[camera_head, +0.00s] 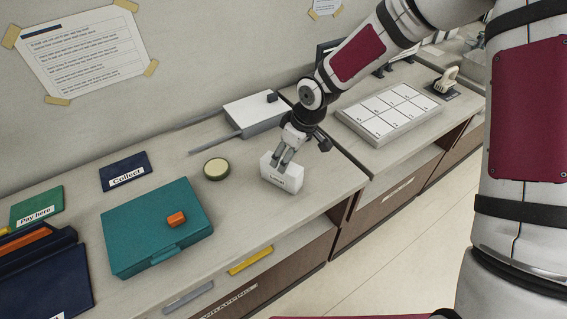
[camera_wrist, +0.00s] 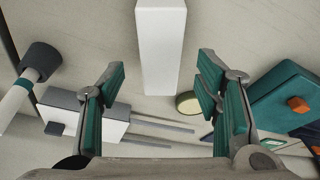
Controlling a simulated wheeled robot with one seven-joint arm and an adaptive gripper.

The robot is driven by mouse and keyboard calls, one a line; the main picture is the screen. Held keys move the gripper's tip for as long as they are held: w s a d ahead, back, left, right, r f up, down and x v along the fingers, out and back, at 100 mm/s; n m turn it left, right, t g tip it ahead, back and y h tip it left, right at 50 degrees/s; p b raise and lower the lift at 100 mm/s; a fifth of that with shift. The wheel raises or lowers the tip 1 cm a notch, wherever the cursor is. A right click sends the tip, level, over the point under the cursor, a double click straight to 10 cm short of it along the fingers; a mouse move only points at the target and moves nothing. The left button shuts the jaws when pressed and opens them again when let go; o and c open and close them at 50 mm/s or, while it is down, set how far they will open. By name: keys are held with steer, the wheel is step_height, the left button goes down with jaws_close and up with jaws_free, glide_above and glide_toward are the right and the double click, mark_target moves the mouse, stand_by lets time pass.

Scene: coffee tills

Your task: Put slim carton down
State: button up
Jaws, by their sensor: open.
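My gripper (camera_head: 285,160) is right at the carton's top, coming down from the upper right. In the wrist view the carton (camera_wrist: 160,45) shows as a plain white block at the top centre. The teal-padded fingers of my gripper (camera_wrist: 161,78) are spread apart, with a clear gap on each side of the carton. The carton's underside is hidden.
A round tin (camera_head: 216,169) stands left of the carton. A teal case (camera_head: 150,240) with an orange block (camera_head: 176,219) lies farther left. A grey-white device (camera_head: 255,113) with long bars sits behind. A panel of white squares (camera_head: 392,110) lies right. Bare counter surrounds the carton.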

steer(key=v, duration=0.5)
steer(key=shift+d+r, duration=0.1)
steer(key=shift+r, duration=0.2)
steer(key=s+d+r+m+t+h, duration=0.1)
steer(key=s+d+r+m+h, duration=0.15)
steer(key=s+d+r, duration=0.45)
steer(key=s+d+r+m+t+h, duration=0.1)
steer(key=s+d+r+m+h, duration=0.15)
steer(key=d+r, duration=0.4)
steer(key=s+d+r+m+y, duration=0.1)
steer(key=s+r+m, duration=0.2)
steer(key=s+r, duration=0.2)
steer(key=s+d+r+m+t+y, duration=0.1)
steer(key=s+r, duration=0.4)
steer(key=s, duration=0.6)
steer(key=shift+s+d+r+m+t, duration=0.25)
steer(key=shift+d+m, duration=0.5)
steer(key=shift+m, duration=0.45)
steer(key=shift+f, duration=0.1)
